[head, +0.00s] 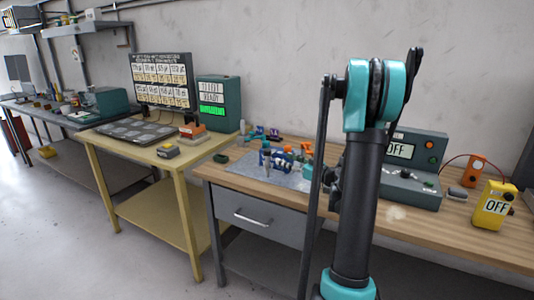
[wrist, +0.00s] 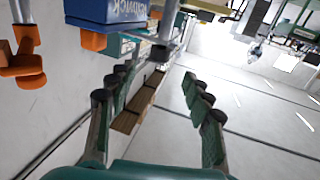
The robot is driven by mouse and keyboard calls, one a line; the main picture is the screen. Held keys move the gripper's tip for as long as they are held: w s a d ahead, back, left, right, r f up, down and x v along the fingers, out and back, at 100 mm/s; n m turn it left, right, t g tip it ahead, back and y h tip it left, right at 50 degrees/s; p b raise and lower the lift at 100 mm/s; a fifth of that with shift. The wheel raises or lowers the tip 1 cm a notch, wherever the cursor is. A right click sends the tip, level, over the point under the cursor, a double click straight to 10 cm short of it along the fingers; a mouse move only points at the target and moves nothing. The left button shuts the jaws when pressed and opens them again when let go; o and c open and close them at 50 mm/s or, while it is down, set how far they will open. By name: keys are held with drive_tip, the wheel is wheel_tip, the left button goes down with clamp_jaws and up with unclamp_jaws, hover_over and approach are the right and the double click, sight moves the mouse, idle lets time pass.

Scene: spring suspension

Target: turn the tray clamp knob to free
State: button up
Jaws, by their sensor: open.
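A dark tray (head: 150,140) with round recesses lies on the yellow table in the head view. A small yellow and grey block with a dark top (head: 168,152) sits at the table's front edge, near the tray. An orange-red block (head: 193,130) stands right of the tray. I cannot tell which part is the tray clamp knob; it is too small to make out. My gripper (wrist: 155,90) shows in the wrist view, open, with nothing between its fingers. In the head view my arm rises over the wooden bench, and the gripper cannot be made out.
A screen (head: 162,80) and a green cabinet (head: 219,104) stand behind the tray. Bare floor (head: 60,220) lies at left.

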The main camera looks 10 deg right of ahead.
sight(270, 153)
drive_tip(key=x, duration=1.1)
clamp_jaws()
